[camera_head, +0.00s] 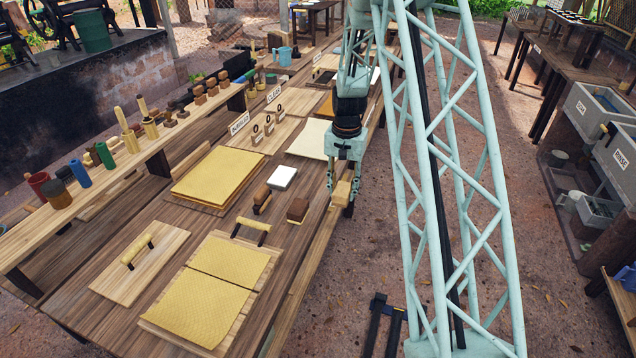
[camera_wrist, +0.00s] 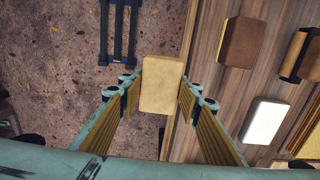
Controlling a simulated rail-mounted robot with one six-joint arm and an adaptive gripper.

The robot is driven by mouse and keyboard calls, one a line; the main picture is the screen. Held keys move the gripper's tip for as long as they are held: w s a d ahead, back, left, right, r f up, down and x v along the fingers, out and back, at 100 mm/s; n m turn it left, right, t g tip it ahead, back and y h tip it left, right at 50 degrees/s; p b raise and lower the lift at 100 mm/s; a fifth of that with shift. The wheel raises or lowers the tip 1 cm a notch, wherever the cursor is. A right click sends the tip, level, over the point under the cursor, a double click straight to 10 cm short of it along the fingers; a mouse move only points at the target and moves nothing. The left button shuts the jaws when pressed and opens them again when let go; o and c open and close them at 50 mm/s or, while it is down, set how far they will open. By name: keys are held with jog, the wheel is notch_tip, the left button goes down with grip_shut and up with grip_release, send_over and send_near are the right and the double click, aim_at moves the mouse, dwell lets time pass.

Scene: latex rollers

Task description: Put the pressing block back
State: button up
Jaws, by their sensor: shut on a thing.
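A pale tan wooden block (camera_head: 344,190), which looks like the pressing block, is held in my gripper (camera_head: 341,197). In the wrist view the block (camera_wrist: 162,84) sits between the two fingers of my gripper (camera_wrist: 160,97), which are shut on its sides. The block is over the table's right edge, with ground showing on its left in the wrist view. I cannot tell how high it is above the table. The wooden table (camera_head: 225,220) lies mostly to the left of my gripper.
A brown block (camera_head: 297,210), a dark-sided block (camera_head: 262,200) and a white block (camera_head: 282,177) stand left of my gripper. Yellow sheets (camera_head: 205,175) lie on boards. A handled board (camera_head: 140,262) is at the front left. Some tabletop around the blocks is clear.

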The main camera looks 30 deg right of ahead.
jog(key=shift+w+d, duration=0.2)
jog(key=shift+d, duration=0.05)
jog(key=shift+a, duration=0.1)
jog(key=w+a, duration=0.1)
jog(key=w, duration=0.4)
jog(key=w+f, duration=0.1)
jog(key=w, duration=0.4)
jog(key=w+a, duration=0.1)
jog(key=w, duration=0.4)
jog(key=shift+a+f+p, duration=0.15)
jog(key=shift+a+p, duration=0.2)
jog(key=shift+w, duration=0.15)
jog(key=shift+w+a+f, duration=0.1)
jog(key=shift+w+f, duration=0.1)
jog(key=shift+f, duration=1.6)
jog(key=shift+f, duration=0.15)
